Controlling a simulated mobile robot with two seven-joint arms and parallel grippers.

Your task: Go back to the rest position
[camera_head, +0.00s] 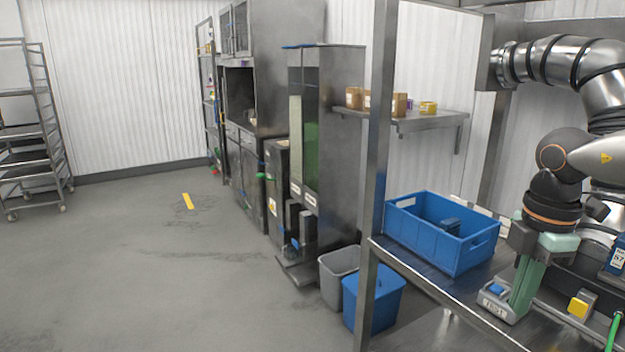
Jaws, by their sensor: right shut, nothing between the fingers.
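My right gripper (519,306) hangs down at the right side of the view, over the steel table (455,290). Its green fingers are together with nothing held between them. The fingertips are close beside a small grey labelled item with a blue top (495,300); I cannot tell whether they touch it. My left gripper is not in view.
A blue crate (478,255) with a dark blue item inside stands on the table, left of my right gripper. A yellow-topped item (580,304) is to the right. A steel post (378,150) rises at the table's corner. Grey and blue bins (374,305) stand below.

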